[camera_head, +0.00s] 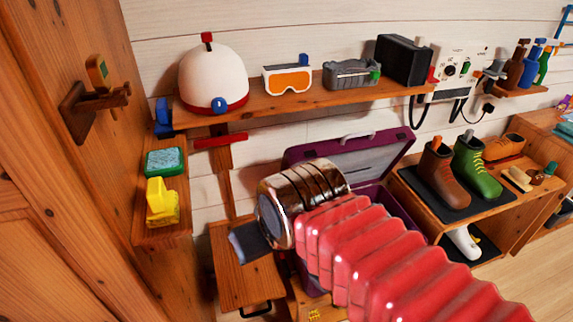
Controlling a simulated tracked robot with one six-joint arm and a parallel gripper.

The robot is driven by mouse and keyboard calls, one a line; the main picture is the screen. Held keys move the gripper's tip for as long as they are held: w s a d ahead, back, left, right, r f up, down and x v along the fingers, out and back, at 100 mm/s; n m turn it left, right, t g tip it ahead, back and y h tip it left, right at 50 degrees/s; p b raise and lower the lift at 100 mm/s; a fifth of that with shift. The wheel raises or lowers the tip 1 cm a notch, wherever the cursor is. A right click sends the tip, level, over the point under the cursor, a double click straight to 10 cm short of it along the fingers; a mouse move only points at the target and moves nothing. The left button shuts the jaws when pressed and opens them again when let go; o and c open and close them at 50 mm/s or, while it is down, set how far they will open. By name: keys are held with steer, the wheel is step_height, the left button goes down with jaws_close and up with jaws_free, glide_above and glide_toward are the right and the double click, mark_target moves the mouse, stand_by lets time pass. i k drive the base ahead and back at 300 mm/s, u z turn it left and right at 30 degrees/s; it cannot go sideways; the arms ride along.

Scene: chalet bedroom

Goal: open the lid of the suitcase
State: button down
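The purple suitcase (372,196) is behind my arm at the middle of the picture. A pale handle (358,135) is at the lid's top edge. My red ribbed arm and its chrome section cross in front of the suitcase and hide much of its base. The fingers of my gripper do not show, and I cannot tell whether anything touches the lid.
A wooden shelf (285,108) with a helmet, goggles and a black box runs above the suitcase. A shoe bench (418,190) with boots stands close on the right. A small wooden cabinet (230,278) is on the left. Open floor (535,270) shows at lower right.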

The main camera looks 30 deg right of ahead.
mark_target(364, 159)
steer(key=k, duration=1)
steer(key=u, duration=0.75)
steer(key=i, duration=0.6)
steer(key=z, duration=0.25)
